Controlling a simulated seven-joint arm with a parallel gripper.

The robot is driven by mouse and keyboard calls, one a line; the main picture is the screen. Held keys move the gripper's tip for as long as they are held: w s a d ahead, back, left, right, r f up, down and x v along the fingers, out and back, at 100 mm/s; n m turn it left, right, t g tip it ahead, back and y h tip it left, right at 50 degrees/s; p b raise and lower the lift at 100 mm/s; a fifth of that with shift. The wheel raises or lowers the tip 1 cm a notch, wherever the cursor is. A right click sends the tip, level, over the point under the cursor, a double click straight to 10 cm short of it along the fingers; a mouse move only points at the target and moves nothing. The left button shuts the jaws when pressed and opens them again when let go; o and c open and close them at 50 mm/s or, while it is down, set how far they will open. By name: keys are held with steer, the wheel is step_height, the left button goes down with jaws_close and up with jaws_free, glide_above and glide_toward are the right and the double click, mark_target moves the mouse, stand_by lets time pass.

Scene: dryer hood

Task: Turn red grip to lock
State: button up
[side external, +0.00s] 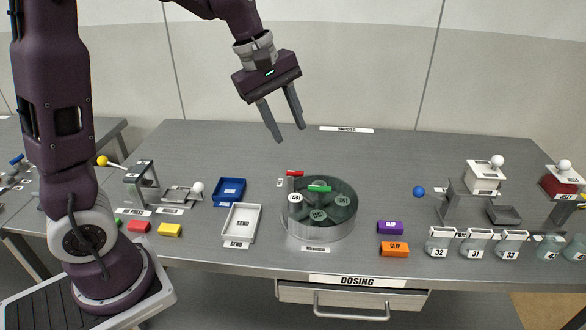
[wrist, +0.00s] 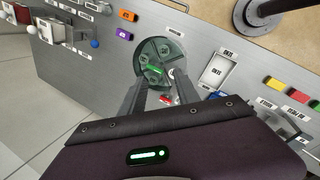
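The red grip (side external: 295,173) is a small red bar at the back left of the round dryer (side external: 322,227), which has a clear dark-green cover. In the wrist view a bit of red (wrist: 166,100) shows low between my fingers, partly hidden. A green grip (side external: 319,188) lies across the top of the cover; it also shows in the wrist view (wrist: 155,69). Labelled round pieces sit under the cover. My gripper (side external: 290,132) is open and empty, well above and behind the dryer, fingers pointing down. It shows in the wrist view too (wrist: 159,78).
A blue tray (side external: 229,191) and white tray (side external: 240,224) lie left of the dryer. Purple (side external: 390,228) and orange (side external: 394,249) clip blocks lie right. A press-like stand (side external: 141,185) is farther left; several jars stand far right. The table's back middle is clear.

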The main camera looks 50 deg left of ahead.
steer(key=w+a+f+n, duration=0.4)
steer(key=w+a+f, duration=0.1)
steer(key=w+f, duration=0.1)
steer(key=n+g+y, duration=0.2)
steer(key=n+y, duration=0.1)
steer(key=n, duration=0.4)
glide_toward(293, 172)
steer(key=f, duration=0.5)
steer(key=w+a+f, duration=0.1)
steer(key=f, duration=0.2)
steer(key=shift+w+f, duration=0.1)
steer(key=shift+c, duration=0.5)
jaws_close()
